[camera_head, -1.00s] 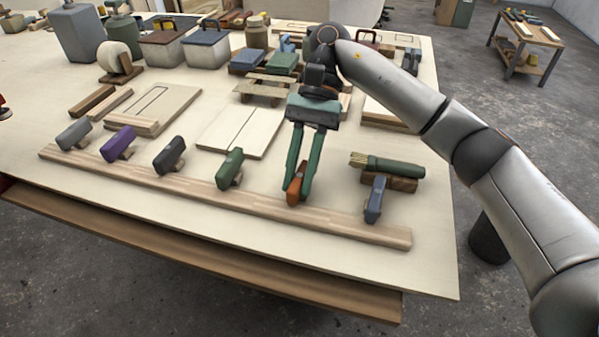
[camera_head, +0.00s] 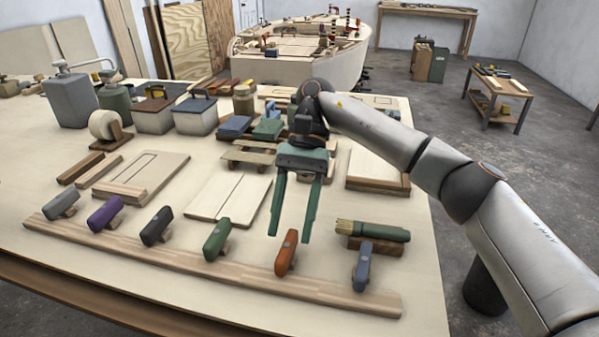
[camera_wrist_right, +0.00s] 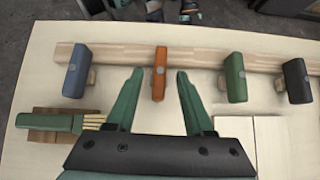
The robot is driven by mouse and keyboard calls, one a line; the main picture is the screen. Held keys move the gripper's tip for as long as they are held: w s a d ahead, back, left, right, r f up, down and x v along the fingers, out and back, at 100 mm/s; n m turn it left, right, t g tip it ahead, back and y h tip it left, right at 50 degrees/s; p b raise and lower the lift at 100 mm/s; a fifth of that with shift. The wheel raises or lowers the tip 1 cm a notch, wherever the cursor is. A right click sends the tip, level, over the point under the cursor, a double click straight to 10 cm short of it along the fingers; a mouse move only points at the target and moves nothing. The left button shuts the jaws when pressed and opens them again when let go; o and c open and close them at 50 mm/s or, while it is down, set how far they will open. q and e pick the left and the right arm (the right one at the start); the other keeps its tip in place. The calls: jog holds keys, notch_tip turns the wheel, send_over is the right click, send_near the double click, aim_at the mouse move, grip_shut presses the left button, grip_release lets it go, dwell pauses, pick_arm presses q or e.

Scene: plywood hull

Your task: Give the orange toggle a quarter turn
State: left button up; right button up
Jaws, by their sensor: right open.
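The orange toggle (camera_head: 286,253) is on the pale wooden rail (camera_head: 190,262) near the front of the table, second from the right in the row. Its long side lies across the rail, much like its neighbours. It also shows in the right wrist view (camera_wrist_right: 159,84), ahead of the fingertips. My right gripper (camera_head: 290,238) is open and empty, its green fingers apart. It hangs behind and above the orange toggle, clear of it. In the right wrist view my right gripper (camera_wrist_right: 160,71) has the toggle centred in the gap beyond its tips. My left gripper is not in view.
A green toggle (camera_head: 217,239) stands left of the orange one and a blue-grey toggle (camera_head: 361,267) right of it. A green-handled brush (camera_head: 372,230) rests on a wooden block to the right. A pale flat panel (camera_head: 228,199) lies behind the green toggle.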

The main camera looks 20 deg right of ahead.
pick_arm(q)
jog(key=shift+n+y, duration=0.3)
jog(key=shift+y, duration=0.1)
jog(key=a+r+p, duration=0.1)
jog(key=p, duration=0.1)
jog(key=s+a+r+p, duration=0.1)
jog(key=p, duration=0.1)
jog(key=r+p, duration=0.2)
jog(key=p, duration=0.1)
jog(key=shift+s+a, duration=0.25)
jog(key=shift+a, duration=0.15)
pick_arm(e)
jog(key=v, duration=0.8)
jog(key=shift+w+d+r, duration=0.15)
jog(key=shift+w+r, duration=0.05)
jog(key=shift+r, duration=0.05)
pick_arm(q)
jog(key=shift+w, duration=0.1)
